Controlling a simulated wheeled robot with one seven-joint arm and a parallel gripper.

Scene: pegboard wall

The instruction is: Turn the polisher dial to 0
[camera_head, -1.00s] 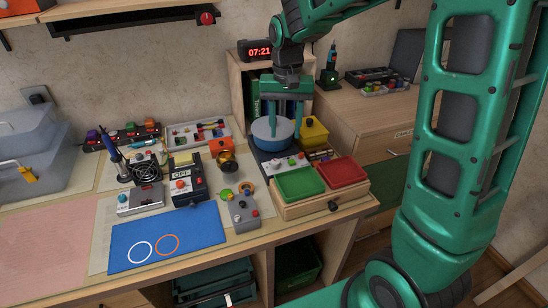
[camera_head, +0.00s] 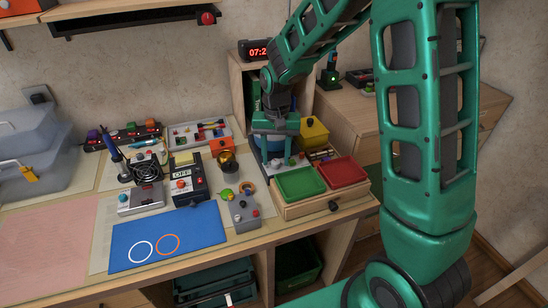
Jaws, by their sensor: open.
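The polisher is likely the machine with a round blue tub (camera_head: 268,145) on a grey base, at the right end of the bench. Its front panel carries small knobs; a pale one (camera_head: 276,163) shows low between my fingers. I cannot read the dial's marks or setting at this size. My gripper (camera_head: 276,158) is open and points down just in front of the tub, with its fingers over the front panel. It hides most of the tub and part of the panel. I cannot tell whether the fingers touch a knob.
A green tray (camera_head: 300,183) and a red tray (camera_head: 343,171) stand close in front and to the right. A yellow box (camera_head: 314,131) is just right of the gripper. A grey control box (camera_head: 244,212) and a blue mat (camera_head: 168,238) lie to the left.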

